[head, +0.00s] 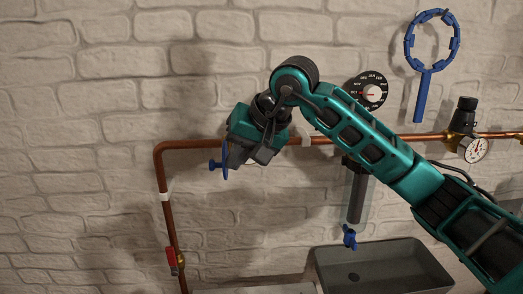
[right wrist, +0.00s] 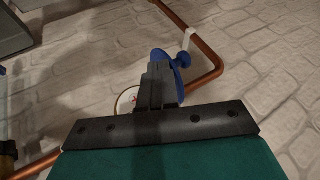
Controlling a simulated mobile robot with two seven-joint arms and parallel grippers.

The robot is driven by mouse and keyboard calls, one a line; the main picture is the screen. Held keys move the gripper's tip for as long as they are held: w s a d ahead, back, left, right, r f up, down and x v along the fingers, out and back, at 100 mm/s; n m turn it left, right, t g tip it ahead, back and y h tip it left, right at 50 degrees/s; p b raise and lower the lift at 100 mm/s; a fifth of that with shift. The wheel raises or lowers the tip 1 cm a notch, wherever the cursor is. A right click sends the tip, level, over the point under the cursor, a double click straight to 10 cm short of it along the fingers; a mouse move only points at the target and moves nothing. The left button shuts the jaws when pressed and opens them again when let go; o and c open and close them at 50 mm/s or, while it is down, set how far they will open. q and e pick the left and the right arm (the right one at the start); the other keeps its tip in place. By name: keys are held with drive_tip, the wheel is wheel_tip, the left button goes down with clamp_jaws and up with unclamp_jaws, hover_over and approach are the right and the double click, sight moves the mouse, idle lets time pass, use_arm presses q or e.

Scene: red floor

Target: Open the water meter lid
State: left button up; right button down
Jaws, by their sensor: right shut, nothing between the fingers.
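The water meter's blue lid (head: 225,160) stands edge-on, out from the wall, on the copper pipe, with its blue knob pointing left. In the right wrist view the lid (right wrist: 172,58) is just beyond my fingertips. The meter's pale round dial (right wrist: 124,103) shows left of the fingers, partly hidden by them, so the lid is swung away from it. My left gripper is out of view.
The copper pipe (head: 190,145) runs along the white brick wall and bends down to a red-handled valve (head: 171,258). A black dial (head: 371,92), a blue ring tool (head: 423,95) and a pressure gauge (head: 475,150) are to the right. A grey sink (head: 330,270) is below.

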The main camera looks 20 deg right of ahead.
drive_tip(key=shift+w+a, duration=0.2)
drive_tip(key=shift+a, duration=0.75)
